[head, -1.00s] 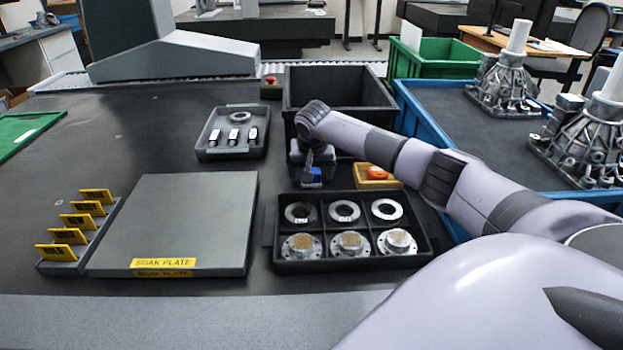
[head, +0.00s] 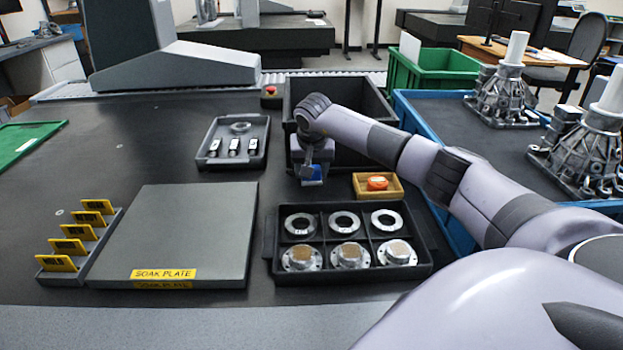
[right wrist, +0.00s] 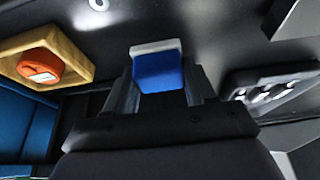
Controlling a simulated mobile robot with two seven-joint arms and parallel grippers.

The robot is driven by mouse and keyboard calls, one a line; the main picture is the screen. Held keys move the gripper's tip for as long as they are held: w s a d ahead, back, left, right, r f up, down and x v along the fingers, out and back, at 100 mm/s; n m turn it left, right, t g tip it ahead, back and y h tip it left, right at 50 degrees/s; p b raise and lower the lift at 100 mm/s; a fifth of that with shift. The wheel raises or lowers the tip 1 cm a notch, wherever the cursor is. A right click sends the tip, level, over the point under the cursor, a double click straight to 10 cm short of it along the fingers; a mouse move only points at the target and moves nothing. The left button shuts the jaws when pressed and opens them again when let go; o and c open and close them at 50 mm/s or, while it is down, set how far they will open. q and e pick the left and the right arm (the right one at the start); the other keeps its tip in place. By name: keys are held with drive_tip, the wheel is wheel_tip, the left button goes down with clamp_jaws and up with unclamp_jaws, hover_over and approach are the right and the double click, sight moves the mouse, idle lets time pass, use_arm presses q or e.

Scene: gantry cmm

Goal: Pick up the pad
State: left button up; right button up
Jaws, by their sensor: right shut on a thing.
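The pad (right wrist: 160,70) is a small blue block with a pale grey-white strip along one edge. It sits between the two fingers of my right gripper (right wrist: 157,92) in the right wrist view. The wrist hides part of the pad there. The pad appears held above the dark table, but the exact gap is hard to tell. My left gripper is in neither current view.
A wooden box (head: 359,192) holding an orange round item (head: 377,183) stands just right of the gripper. A black compartment tray (head: 350,279) with metal rings and flanges is in front, a black bin (head: 357,103) behind. The soak plate (head: 190,225) lies left.

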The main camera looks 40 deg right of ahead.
wheel_tip(320, 180, up, 16)
drive_tip(key=p, duration=0.2)
drive_tip(key=shift+o, duration=0.5)
